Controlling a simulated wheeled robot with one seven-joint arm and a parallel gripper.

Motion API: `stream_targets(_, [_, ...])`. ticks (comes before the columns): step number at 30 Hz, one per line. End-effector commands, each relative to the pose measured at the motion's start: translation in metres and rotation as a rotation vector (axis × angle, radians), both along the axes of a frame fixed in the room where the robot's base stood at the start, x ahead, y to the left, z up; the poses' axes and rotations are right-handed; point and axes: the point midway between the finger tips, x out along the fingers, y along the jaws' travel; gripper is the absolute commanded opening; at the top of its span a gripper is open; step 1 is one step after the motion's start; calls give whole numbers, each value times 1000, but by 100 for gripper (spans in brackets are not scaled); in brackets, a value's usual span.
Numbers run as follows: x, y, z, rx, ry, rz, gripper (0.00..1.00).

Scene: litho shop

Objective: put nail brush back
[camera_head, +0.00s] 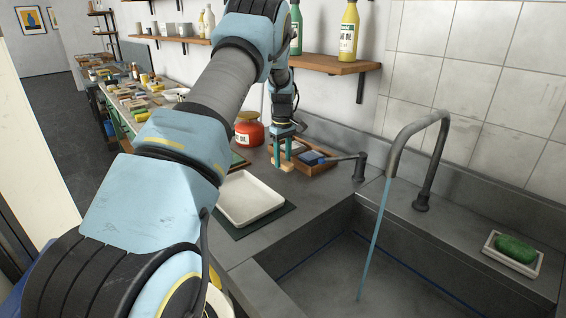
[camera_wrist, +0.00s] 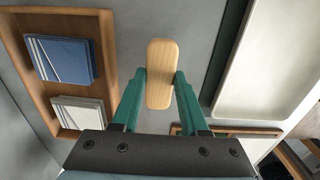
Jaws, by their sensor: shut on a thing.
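The nail brush, a pale wooden rounded block, is held between the green fingers of my gripper (camera_head: 281,152). In the wrist view the brush (camera_wrist: 159,62) stands upright in the picture between the two fingertips (camera_wrist: 160,92); its bristles are hidden. In the head view the brush (camera_head: 285,165) is low over the counter, between the white tray and a wooden tray (camera_head: 322,168). I cannot tell whether it touches the counter. The wooden tray also shows in the wrist view (camera_wrist: 108,60), beside the gripper, holding a blue block (camera_wrist: 62,60) and a white block (camera_wrist: 80,114).
A white tray (camera_head: 226,207) lies on a dark green mat left of the sink. An orange-red jar (camera_head: 249,134) stands behind. The tap (camera_head: 440,150) runs water into the sink (camera_head: 350,275). A green soap (camera_head: 515,248) sits in a dish at right. A shelf (camera_head: 325,64) with bottles hangs above.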

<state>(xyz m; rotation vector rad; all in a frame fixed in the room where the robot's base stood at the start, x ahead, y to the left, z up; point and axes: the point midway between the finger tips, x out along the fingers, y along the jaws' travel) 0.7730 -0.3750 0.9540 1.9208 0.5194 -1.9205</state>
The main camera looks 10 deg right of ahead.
Motion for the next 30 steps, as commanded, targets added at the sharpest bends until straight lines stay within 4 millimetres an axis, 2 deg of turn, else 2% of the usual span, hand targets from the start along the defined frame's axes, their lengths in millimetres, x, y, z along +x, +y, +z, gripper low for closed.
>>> stream_targets(5, [0, 0, -22, 0, 1, 0, 0])
stream_targets(15, [0, 0, -28, -1, 1, 0, 0])
stream_targets(16, [0, 0, -27, -1, 1, 0, 46])
stream_targets(23, [0, 0, -26, -1, 1, 0, 72])
stream_targets(30, [0, 0, -26, -1, 1, 0, 74])
